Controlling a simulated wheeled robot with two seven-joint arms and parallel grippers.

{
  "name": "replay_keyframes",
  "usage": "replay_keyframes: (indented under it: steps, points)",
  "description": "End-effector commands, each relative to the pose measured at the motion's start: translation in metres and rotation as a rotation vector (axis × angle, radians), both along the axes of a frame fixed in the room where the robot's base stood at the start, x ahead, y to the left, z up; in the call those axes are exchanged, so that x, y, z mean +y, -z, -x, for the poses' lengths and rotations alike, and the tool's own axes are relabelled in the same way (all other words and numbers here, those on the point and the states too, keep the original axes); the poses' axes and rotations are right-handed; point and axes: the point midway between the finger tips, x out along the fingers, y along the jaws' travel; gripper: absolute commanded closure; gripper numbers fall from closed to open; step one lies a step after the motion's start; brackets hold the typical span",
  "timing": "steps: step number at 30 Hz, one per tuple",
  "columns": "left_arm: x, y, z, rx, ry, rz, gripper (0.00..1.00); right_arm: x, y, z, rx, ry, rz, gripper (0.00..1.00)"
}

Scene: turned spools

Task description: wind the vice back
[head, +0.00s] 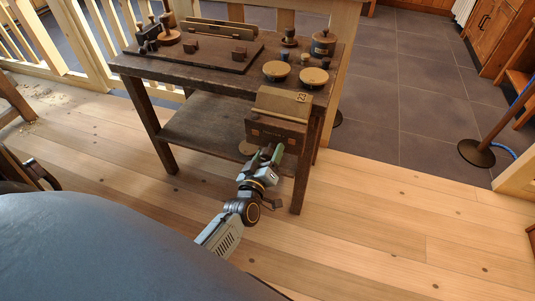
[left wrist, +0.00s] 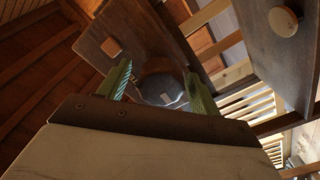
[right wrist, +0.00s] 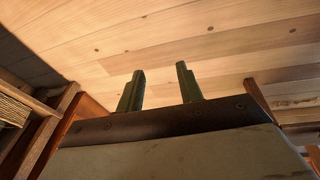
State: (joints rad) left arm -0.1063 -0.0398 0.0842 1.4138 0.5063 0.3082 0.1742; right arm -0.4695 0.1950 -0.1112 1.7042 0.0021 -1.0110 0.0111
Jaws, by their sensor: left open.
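The vice (head: 272,131) is a brown wooden block on the front right end of the workbench, with a paler block (head: 283,103) on top. My left gripper (head: 273,153) is at the lower part of its front face. In the left wrist view its two green fingers (left wrist: 161,90) stand apart, with a dark rounded part (left wrist: 160,82) beyond and between them; I cannot tell whether they touch it. The vice's handle is not clear in the head view, where my gripper covers that spot. My right gripper (right wrist: 160,88) is open and empty.
The workbench (head: 180,72) carries several turned pieces, two round pale-topped ones (head: 276,70) near the vice, and a lidded dark pot (head: 323,43). The plank floor (head: 370,220) to the right is clear. A round-based stand (head: 477,152) is far right.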

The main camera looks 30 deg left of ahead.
Motion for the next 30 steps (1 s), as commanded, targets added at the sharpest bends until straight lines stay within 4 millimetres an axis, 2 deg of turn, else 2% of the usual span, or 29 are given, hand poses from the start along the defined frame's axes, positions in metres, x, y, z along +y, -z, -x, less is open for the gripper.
replay_keyframes:
  steps: [5, 7, 15, 21, 24, 30]
  points:
    - [-0.003, 0.0, 0.01, 0.002, 0.001, 0.0, 0.36, 0.0, -0.003, -0.001, -0.009, -0.001, -0.001, 0.64]
    - [-0.005, 0.0, 0.02, 0.002, 0.001, 0.0, 0.36, -0.009, 0.008, 0.005, 0.006, 0.001, 0.01, 0.64]
    - [-0.019, -0.001, 0.079, 0.004, 0.001, 0.0, 0.36, -0.017, 0.038, 0.027, 0.032, -0.005, 0.015, 0.64]
    - [-0.027, 0.0, 0.114, 0.003, 0.001, 0.001, 0.36, -0.019, 0.053, 0.04, 0.044, -0.011, 0.015, 0.64]
    - [-0.03, -0.001, 0.124, 0.0, 0.0, 0.001, 0.36, -0.019, 0.057, 0.043, 0.045, -0.013, 0.015, 0.64]
    - [-0.031, 0.0, 0.13, 0.0, 0.0, 0.0, 0.36, -0.019, 0.06, 0.045, 0.047, -0.014, 0.015, 0.64]
